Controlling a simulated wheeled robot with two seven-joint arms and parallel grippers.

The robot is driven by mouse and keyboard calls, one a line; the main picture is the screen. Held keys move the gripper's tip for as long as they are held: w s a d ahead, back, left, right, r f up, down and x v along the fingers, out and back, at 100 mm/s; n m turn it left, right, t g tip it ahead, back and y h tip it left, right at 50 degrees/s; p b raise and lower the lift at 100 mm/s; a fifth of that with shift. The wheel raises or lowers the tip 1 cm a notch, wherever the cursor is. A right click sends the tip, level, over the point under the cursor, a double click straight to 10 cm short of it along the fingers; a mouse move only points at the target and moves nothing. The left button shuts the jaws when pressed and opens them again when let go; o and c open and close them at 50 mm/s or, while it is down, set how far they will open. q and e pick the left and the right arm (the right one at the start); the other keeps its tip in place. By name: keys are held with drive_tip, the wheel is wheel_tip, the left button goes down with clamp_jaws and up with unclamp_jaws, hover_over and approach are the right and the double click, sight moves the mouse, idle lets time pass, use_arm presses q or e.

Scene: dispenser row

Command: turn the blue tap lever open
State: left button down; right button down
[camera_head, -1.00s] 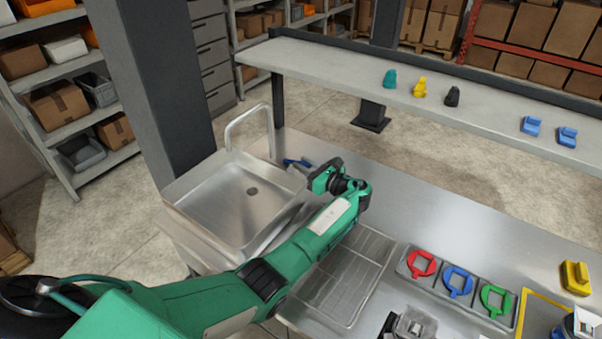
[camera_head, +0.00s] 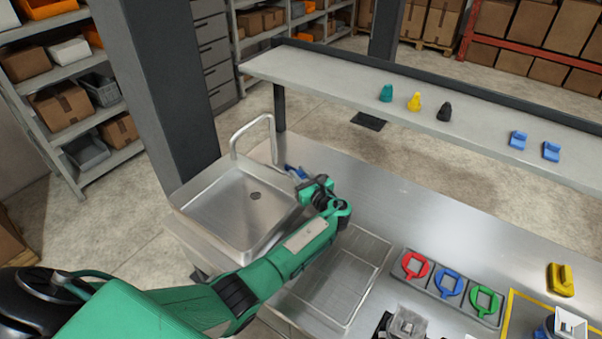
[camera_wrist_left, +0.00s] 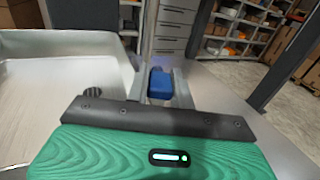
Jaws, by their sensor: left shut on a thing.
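The blue tap lever (camera_head: 291,171) is beside the metal faucet (camera_head: 248,137) at the back right of the sink. It is small and partly hidden by my gripper in the head view. In the left wrist view the blue lever (camera_wrist_left: 160,84) sits between the two fingers. My left gripper (camera_wrist_left: 160,88) is shut on it. In the head view my left gripper (camera_head: 300,175) reaches the lever from the front right. My right gripper is not in view.
The sink basin (camera_head: 222,222) lies left of my left arm. A drain grid (camera_head: 345,275) and a holder with red (camera_head: 415,265), blue and green rings are to the right. A raised shelf (camera_head: 330,78) carries small coloured objects. The steel counter between is clear.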

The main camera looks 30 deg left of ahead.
use_arm(q)
drive_tip(key=c, duration=1.3)
unclamp_jaws()
drive_tip(key=shift+o, duration=0.5)
drive_tip(key=shift+s+d+f, duration=0.1)
drive_tip(key=shift+s+d, duration=0.05)
drive_tip(key=shift+d, duration=0.2)
drive_tip(key=b+v, duration=0.4)
drive_tip(key=v, duration=0.8)
drive_tip(key=shift+s+d, duration=0.1)
drive_tip(key=shift+d, duration=0.05)
drive_tip(key=shift+s+d, duration=0.15)
drive_tip(key=shift+d, duration=0.15)
